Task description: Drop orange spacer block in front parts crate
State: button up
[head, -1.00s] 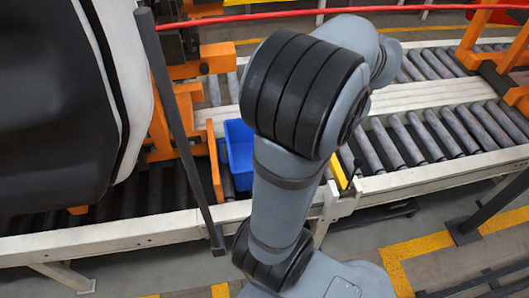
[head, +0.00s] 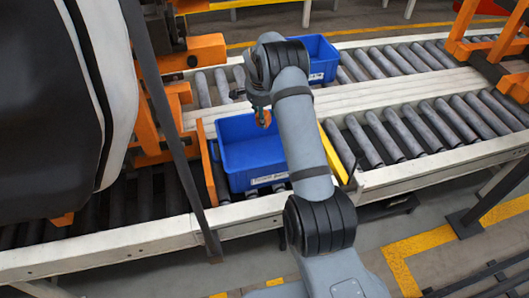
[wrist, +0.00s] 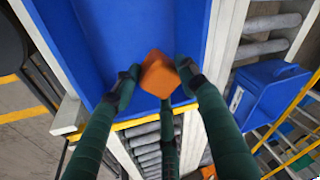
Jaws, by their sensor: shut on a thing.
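The front parts crate (head: 236,145) is a blue open bin on the near roller line, left of my forearm in the head view. My gripper (head: 263,119) is above it. In the wrist view its dark green fingers (wrist: 155,82) are closed around the orange spacer block (wrist: 158,76), which appears tilted. The blue crate (wrist: 120,35) fills the background behind the block, with its floor and walls showing. The crate floor near its right side is partly hidden by my arm in the head view.
A second blue crate (head: 320,62) stands on the far roller line and shows at the right of the wrist view (wrist: 268,92). A yellow bar (head: 334,152) lies right of the front crate. A dark post (head: 165,130) and a seat-like body (head: 50,110) stand left.

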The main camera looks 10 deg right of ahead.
jog(key=shift+a+f+b, duration=0.1)
jog(key=shift+f+b, duration=1.5)
jog(key=shift+f, duration=1.45)
grip_shut()
jog(key=o, duration=1.6)
grip_release()
jog(key=v, duration=1.2)
